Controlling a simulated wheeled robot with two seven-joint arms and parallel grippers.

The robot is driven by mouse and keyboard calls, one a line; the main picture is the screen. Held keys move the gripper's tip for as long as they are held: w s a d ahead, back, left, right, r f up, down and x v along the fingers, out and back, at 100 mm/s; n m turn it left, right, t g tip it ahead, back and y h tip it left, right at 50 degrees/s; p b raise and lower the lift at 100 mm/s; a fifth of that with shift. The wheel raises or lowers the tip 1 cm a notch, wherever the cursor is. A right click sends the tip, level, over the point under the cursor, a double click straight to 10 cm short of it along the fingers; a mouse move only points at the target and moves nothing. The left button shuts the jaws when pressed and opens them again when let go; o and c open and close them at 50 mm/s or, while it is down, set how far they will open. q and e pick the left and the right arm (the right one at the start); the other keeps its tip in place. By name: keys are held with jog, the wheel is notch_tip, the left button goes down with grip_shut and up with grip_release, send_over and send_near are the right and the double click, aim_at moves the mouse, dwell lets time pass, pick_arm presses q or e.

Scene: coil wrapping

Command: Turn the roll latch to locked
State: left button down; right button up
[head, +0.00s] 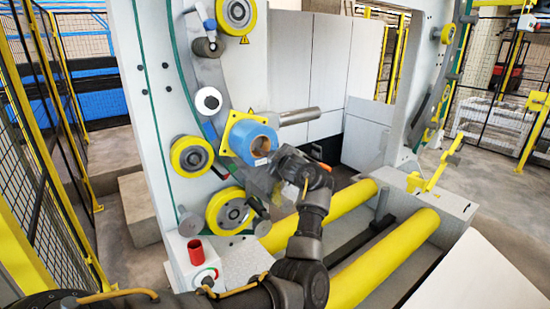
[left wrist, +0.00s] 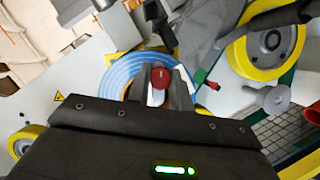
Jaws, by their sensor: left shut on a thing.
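The blue roll (head: 250,140) sits on the front of the white wrapping machine, against a yellow square plate (head: 229,122). It also shows in the left wrist view as blue rings (left wrist: 124,72). A round red knob, which looks like the roll latch (left wrist: 160,77), is at the roll's middle. My left gripper (left wrist: 163,92) has its two fingers on either side of this knob and is shut on it. In the head view my left gripper (head: 279,163) covers the roll's lower right side, and the knob is hidden there. Whether the latch is locked cannot be told. My right gripper is not in view.
Yellow wheels (head: 231,211) and a grey bar (head: 298,116) surround the roll on the machine. Yellow rollers (head: 370,258) lie at lower right. A short red-tipped lever (left wrist: 212,86) is close right of the fingers.

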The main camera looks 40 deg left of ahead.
pick_arm(q)
jog(key=shift+f, duration=0.15)
jog(key=c, duration=1.3)
grip_release()
jog(key=shift+o, duration=0.2)
jog(key=b+v, duration=0.4)
jog(key=v, duration=0.7)
jog(key=shift+w, duration=0.1)
